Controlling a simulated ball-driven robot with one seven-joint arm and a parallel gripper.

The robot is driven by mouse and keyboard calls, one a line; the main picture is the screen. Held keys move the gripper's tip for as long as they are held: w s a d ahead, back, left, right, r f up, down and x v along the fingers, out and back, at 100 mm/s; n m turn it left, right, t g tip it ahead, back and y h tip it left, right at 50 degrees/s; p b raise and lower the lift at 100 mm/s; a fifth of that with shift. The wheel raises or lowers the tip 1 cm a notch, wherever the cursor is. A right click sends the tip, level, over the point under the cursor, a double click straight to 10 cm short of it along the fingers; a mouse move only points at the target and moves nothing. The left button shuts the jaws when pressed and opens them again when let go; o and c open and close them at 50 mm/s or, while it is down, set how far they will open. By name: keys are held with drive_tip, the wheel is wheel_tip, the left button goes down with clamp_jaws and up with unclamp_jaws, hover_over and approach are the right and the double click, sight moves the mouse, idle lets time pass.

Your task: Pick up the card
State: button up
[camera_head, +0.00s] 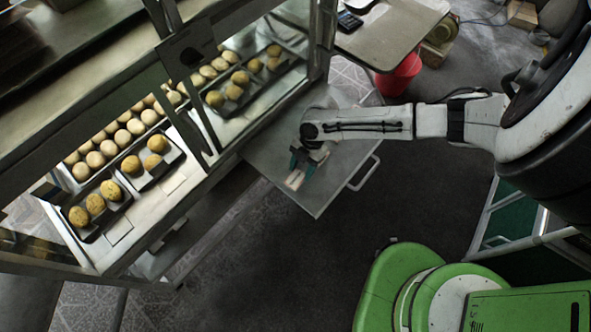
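The card (294,180) is a small, pale, pinkish-white flat piece over the grey metal shelf (318,200), close to its front edge. My gripper (301,169) points down over the shelf, right at the card's upper end. Its two teal fingers show apart, one on each side of the card's end. The upper end of the card is hidden by the gripper. I cannot tell whether the fingers touch the card or whether it is resting on the shelf.
A glass display case (165,150) with trays of round buns stands left of the shelf. A metal handle (365,174) sticks out at the shelf's right. A red bucket (399,76) stands under a grey table (385,35) behind. The dark floor in front is open.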

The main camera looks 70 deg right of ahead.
drive_tip(key=c, duration=0.5)
drive_tip(key=shift+r, duration=0.1)
drive_tip(key=shift+c, duration=0.2)
drive_tip(key=shift+r, duration=0.5)
drive_tip(key=s+a+r, duration=0.4)
drive_tip(key=s+r, duration=0.8)
drive_tip(key=s, duration=0.2)
drive_tip(key=w+a+f+m+t+h, duration=0.1)
drive_tip(key=w+a+f+m, duration=0.25)
drive_tip(key=w, duration=0.35)
drive_tip(key=w+a+f+m+t, duration=0.1)
drive_tip(key=w+a+f+m, duration=0.2)
drive_tip(key=w, duration=0.4)
drive_tip(key=w+a+r+m+h, duration=0.1)
drive_tip(key=w+a+r+m, duration=0.1)
drive_tip(key=w+a+m, duration=0.2)
drive_tip(key=w+a+r+m+t+h, duration=0.1)
drive_tip(key=w+a+m, duration=0.4)
drive_tip(key=w, duration=0.5)
drive_tip(key=shift+w+a+r+h, duration=0.25)
drive_tip(key=shift+a+r+h, duration=0.35)
drive_tip(key=shift+r, duration=0.75)
drive_tip(key=shift+d+t, duration=0.1)
drive_tip(key=shift+t, duration=0.2)
